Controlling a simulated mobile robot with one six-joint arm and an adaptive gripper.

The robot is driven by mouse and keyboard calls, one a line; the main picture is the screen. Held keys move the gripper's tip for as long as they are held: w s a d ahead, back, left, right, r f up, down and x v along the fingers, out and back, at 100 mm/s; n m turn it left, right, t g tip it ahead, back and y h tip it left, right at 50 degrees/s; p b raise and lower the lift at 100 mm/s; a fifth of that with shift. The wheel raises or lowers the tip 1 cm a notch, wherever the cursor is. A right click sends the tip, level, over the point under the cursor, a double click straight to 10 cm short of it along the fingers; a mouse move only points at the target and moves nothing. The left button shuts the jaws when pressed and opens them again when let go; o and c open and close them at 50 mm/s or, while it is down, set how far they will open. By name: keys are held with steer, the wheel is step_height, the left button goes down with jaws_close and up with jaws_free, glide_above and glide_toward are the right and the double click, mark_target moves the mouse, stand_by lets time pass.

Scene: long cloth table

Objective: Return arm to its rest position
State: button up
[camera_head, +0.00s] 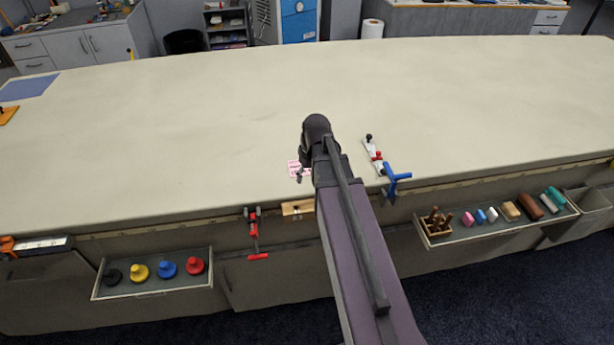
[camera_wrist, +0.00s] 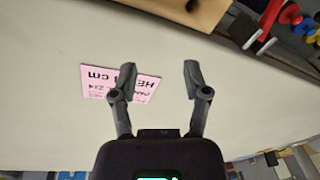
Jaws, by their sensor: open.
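My arm reaches out over the front edge of the long cloth table (camera_head: 230,110) in the head view. In the head view the fingers are mostly hidden behind my arm. A pink printed card (camera_wrist: 120,85) lies on the table beside the left finger in the wrist view. The card also shows in the head view (camera_head: 293,167), just left of my wrist and partly covered.
A blue clamp (camera_head: 394,180) and a small white, red and black item (camera_head: 373,153) lie right of my arm. A red clamp (camera_head: 254,230) hangs on the front edge. Trays with coloured knobs (camera_head: 150,285) and blocks (camera_head: 500,226) sit below. The table's far half is clear.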

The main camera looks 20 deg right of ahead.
stand_by(0.5)
steer(key=s+a+m+h, duration=0.1)
steer(key=s+a+m, duration=0.1)
steer(key=s+a, duration=0.6)
steer(key=a, duration=0.4)
steer(key=shift+s+a+g, duration=0.15)
steer(key=shift+a+g, duration=0.1)
steer(key=shift+g, duration=0.15)
steer(key=shift+f, duration=0.1)
stand_by(2.3)
